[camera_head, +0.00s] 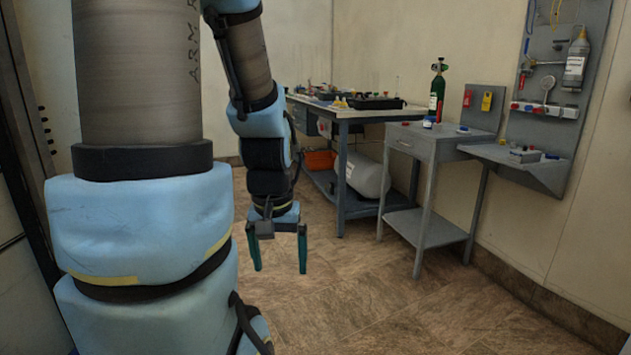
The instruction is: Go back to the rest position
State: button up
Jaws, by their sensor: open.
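My gripper (278,258) hangs at the end of my arm and points down at the floor. Its two green fingers are apart, and nothing is between them. It is in front of the workbench and to its left in the picture, clear of all furniture. My thick blue and grey arm links fill the left of the view and hide part of the room behind them.
A workbench (352,114) with trays on top stands at the back; an orange bin (320,160) and a pale tank (368,177) sit below. A side table (425,149) bears a green cylinder (437,92). A grey wall panel (545,70) is right. Floor (370,290) is clear.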

notch_tip(320, 180, up, 19)
jog(key=p, duration=1.6)
